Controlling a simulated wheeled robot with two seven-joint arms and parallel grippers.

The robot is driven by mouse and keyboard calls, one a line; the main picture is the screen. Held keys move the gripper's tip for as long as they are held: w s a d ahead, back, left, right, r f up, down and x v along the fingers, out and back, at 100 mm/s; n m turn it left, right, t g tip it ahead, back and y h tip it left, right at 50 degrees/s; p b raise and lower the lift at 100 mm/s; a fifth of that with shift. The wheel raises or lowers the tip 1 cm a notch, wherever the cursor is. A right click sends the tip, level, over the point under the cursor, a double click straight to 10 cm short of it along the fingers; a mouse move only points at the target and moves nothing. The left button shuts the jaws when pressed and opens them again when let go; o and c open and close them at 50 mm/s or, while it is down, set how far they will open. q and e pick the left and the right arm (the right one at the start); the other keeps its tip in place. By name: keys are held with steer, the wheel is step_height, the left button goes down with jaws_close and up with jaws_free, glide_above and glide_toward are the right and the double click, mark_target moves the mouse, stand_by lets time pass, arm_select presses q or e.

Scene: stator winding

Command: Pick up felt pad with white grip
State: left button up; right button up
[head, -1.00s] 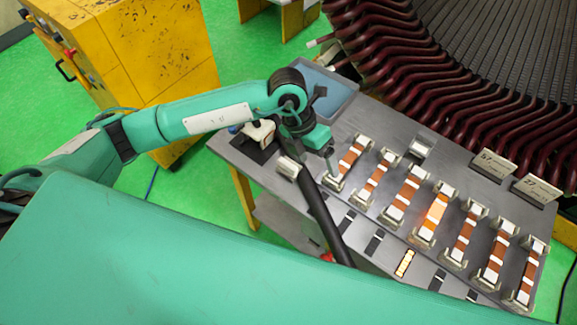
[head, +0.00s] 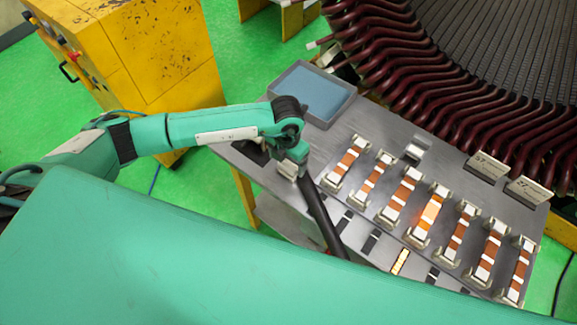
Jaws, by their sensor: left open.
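A dark patch (head: 250,152), apparently the felt pad or its base, shows at the left end of the grey bench, just below my left forearm. The white grip is not visible; my forearm covers that spot. My left gripper (head: 292,157) is over the bench's left part, to the right of the dark patch and close to a small silver block (head: 286,170). It is open, and its fingertips are hard to make out. I see nothing held in it. My right gripper is out of view.
The grey bench (head: 375,130) carries several copper-and-white strips in holders (head: 403,190) on the right. A blue-lined tray (head: 315,92) stands at the back left. The wound stator (head: 470,70) rises behind; label plates (head: 487,167) stand nearby.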

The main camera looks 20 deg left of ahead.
mark_target(289, 164)
arm_select(q)
steer(key=f+p, duration=0.1)
steer(key=f, duration=0.1)
steer(key=f+p, duration=0.1)
steer(key=shift+d+f+p, duration=0.2)
steer(key=shift+f+p, duration=0.1)
steer(key=shift+f, duration=0.6)
steer(key=c, duration=1.1)
steer(key=shift+w+r, duration=0.1)
steer(key=shift+r, duration=0.05)
steer(key=shift+r, duration=0.45)
step_height(289, 164, up, 19)
steer(key=b, duration=0.7)
